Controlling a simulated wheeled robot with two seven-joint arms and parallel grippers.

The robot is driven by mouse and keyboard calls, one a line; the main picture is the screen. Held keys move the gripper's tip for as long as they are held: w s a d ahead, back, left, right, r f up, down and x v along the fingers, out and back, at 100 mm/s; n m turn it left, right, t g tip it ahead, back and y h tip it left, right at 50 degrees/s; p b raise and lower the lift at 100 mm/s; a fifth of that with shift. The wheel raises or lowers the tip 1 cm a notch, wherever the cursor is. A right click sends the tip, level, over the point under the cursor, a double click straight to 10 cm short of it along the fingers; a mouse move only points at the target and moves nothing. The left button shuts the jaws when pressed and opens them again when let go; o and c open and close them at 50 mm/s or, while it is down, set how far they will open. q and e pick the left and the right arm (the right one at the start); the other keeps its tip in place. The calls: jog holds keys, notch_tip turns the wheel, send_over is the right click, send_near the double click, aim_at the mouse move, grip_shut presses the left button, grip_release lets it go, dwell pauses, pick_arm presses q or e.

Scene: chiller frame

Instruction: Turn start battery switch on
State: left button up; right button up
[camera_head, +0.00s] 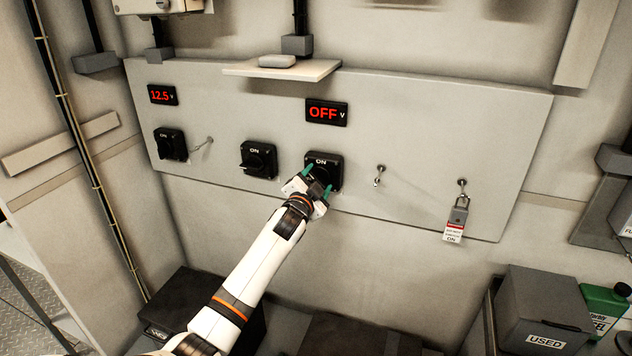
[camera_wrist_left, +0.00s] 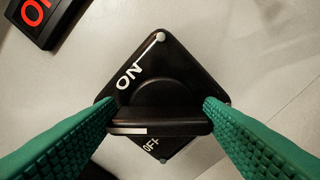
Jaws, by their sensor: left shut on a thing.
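The grey wall panel (camera_head: 230,100) carries three black rotary switches. The right-hand switch (camera_head: 337,160) sits under a display (camera_head: 327,112) reading OFF in red. My left gripper (camera_head: 318,181) is at this switch, its green fingers on either side of the knob. In the left wrist view the fingers are shut on the two ends of the knob's bar (camera_wrist_left: 165,127). The white mark on the bar is at its left end, between the ON and OFF labels. The bar looks turned partway between them. Parts of the switch are hidden in the head view. My right gripper is not in view.
Two other switches, the left (camera_head: 170,145) and the middle (camera_head: 258,159), are on the panel. A padlock with a tag (camera_head: 456,220) hangs at right. A small shelf (camera_head: 285,69) juts out above. A grey box marked USED (camera_head: 545,310) stands low at right.

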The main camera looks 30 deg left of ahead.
pick_arm(q)
jog(key=shift+d+f+m, duration=0.1)
jog(key=shift+m, duration=2.05)
jog(key=shift+d+f+m, duration=0.1)
jog(key=shift+m, duration=2.05)
jog(key=o, duration=1)
jog(key=b+v, duration=0.2)
jog(key=v, duration=1)
